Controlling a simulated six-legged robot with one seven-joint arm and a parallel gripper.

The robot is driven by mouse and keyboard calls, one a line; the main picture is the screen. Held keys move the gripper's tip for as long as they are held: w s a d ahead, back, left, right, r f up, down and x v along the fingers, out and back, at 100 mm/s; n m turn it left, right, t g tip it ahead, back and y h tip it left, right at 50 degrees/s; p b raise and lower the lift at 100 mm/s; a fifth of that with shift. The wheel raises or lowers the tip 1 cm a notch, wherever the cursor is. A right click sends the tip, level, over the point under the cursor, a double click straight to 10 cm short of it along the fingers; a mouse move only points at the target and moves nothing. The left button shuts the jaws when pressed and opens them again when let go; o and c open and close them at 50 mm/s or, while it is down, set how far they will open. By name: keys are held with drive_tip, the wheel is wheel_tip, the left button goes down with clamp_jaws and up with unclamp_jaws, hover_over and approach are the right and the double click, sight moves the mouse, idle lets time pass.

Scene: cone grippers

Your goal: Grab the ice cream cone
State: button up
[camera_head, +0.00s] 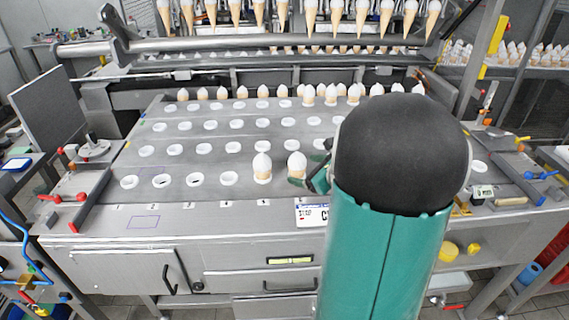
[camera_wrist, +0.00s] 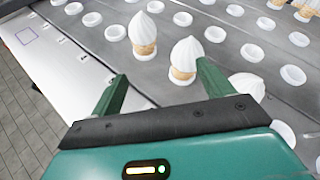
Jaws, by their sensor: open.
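Two ice cream cones with white swirled tops stand upright in white ring holders in the front row of the metal tray table. In the head view they are the left cone (camera_head: 262,167) and the right cone (camera_head: 296,166). My gripper (camera_head: 308,183) is beside the right cone, partly hidden by my arm. In the wrist view, my gripper (camera_wrist: 160,85) is open, with its green fingers apart. The nearer cone (camera_wrist: 185,58) stands just beyond and beside the right fingertip. The other cone (camera_wrist: 143,33) is farther off. Another white top (camera_wrist: 247,86) shows right of the right finger.
Several empty ring holders (camera_head: 195,179) fill the rows on the table (camera_head: 145,196). More cones (camera_head: 330,93) stand along the back row, and others hang from a rack (camera_head: 310,15) above. Red clamps (camera_head: 80,196) line the left edge. The front strip is mostly clear.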

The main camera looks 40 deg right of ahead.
sight(302, 165)
drive_tip(key=w+d+f+m, duration=0.1)
drive_tip(key=w, duration=0.1)
drive_tip(key=w+d+f+h, duration=0.1)
drive_tip(key=w+d+f, duration=0.1)
drive_tip(key=w+d+f+m, duration=0.1)
drive_tip(key=w, duration=0.1)
drive_tip(key=shift+w+d+f+m, duration=0.15)
drive_tip(key=shift+f+m, duration=0.05)
drive_tip(key=shift+m, duration=0.1)
drive_tip(key=x, duration=0.5)
drive_tip(key=shift+w+d, duration=0.15)
drive_tip(key=shift+w, duration=0.15)
drive_tip(key=shift+c, duration=0.2)
drive_tip(key=c, duration=0.8)
